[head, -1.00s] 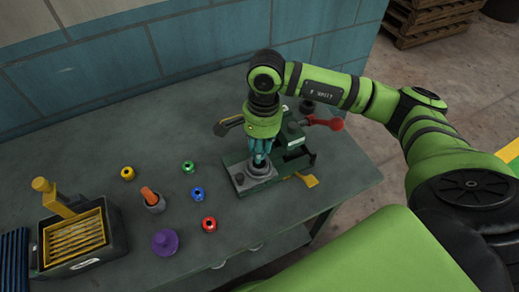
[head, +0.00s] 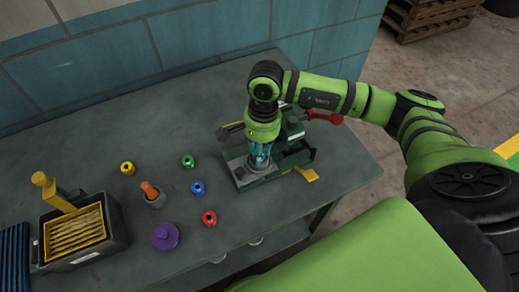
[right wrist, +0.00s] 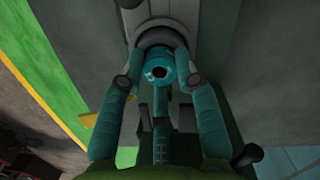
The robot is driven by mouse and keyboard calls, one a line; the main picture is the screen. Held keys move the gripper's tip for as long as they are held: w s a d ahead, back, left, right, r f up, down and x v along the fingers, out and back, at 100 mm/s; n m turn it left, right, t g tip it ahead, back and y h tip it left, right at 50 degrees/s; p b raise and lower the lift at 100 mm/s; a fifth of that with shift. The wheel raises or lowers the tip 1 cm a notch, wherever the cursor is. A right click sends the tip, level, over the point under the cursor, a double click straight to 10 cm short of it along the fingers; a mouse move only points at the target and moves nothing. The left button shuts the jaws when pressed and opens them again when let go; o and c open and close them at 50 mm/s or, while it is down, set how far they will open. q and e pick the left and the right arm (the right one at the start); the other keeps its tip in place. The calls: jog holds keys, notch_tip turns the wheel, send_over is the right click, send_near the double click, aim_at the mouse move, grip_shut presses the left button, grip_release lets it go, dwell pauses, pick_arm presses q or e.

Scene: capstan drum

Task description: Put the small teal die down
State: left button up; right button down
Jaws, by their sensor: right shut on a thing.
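My right gripper (head: 260,162) points down over the green press base of the machine (head: 242,178). The die is directly over a round grey seat (right wrist: 160,36) on the machine. I cannot tell whether the die touches the seat. In the head view the fingers hide most of the die. My left gripper is not in view.
On the bench left of the machine stand yellow (head: 127,168), green (head: 188,161), blue (head: 198,188) and red (head: 209,218) dies. A purple knob-like piece (head: 165,236) and an orange-topped tool (head: 151,192) are there too. A dark bin (head: 112,245) stands at the far left. A red-knobbed lever (head: 330,118) is behind the gripper.

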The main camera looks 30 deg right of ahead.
jog(key=c, duration=1.2)
grip_release()
jog(key=shift+s+f, duration=0.15)
jog(key=shift+f, duration=0.05)
jog(key=o, duration=0.3)
notch_tip(320, 180, up, 2)
jog(key=p, duration=0.2)
jog(key=shift+p, duration=0.3)
jog(key=shift+w+r+b, duration=0.3)
jog(key=shift+r+b, duration=0.2)
jog(key=shift+b, duration=0.6)
notch_tip(320, 180, up, 10)
jog(key=d+b, duration=0.1)
jog(key=b, duration=0.2)
jog(key=shift+w+r, duration=0.1)
